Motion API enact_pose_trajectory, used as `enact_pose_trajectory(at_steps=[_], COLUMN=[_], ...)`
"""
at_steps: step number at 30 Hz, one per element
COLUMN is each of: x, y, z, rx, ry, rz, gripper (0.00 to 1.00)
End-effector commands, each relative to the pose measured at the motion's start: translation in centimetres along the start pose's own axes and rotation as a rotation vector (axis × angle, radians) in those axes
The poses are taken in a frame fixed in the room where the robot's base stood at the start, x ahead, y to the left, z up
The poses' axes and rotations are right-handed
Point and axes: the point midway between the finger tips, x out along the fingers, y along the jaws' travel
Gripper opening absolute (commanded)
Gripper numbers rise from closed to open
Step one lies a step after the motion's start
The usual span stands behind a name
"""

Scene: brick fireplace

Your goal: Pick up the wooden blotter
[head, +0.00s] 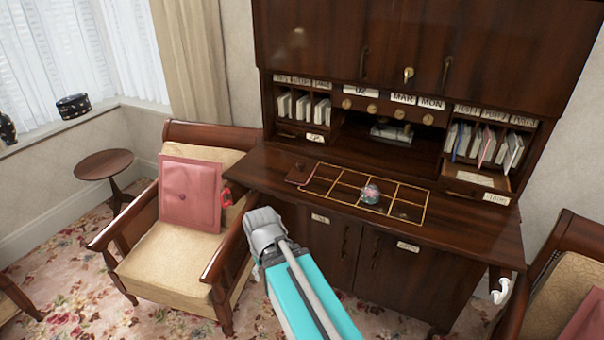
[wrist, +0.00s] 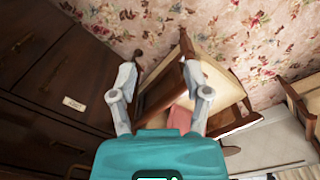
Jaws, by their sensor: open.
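A small flat reddish-brown piece with a knob on top, which looks like the wooden blotter (head: 301,173), lies on the left part of the desk's writing surface, at the corner of a gold-lined grid. My gripper (head: 262,226) is in front of the desk, left of and nearer than the blotter, and apart from it. In the wrist view, my gripper (wrist: 161,75) has its two fingers spread with nothing held between them. That view faces a chair and the floral carpet; I cannot make out the blotter there.
The dark wooden desk (head: 260,175) has cubbyholes and upper cupboards. A round patterned paperweight (head: 371,194) sits on the grid. An armchair (head: 165,275) with a pink cushion (head: 190,195) stands close left of the desk. A small round table (head: 104,164) is farther left.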

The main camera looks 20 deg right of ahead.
Motion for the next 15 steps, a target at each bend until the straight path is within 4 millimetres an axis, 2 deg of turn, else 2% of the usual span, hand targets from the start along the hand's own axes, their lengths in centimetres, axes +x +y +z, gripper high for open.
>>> enact_pose_trajectory(at_steps=[1, 2, 8, 15], x=[0.0, -0.1, -0.7, -2.6], y=[0.0, 0.1, 0.9, 3.8], z=[-0.1, -0.1, -1.3, -4.7], rx=[-0.004, -0.009, -0.107, -0.396], ry=[0.001, 0.002, 0.020, 0.041], rz=[0.003, 0.005, 0.065, 0.256], gripper=[0.79, 0.84, 0.84, 0.84])
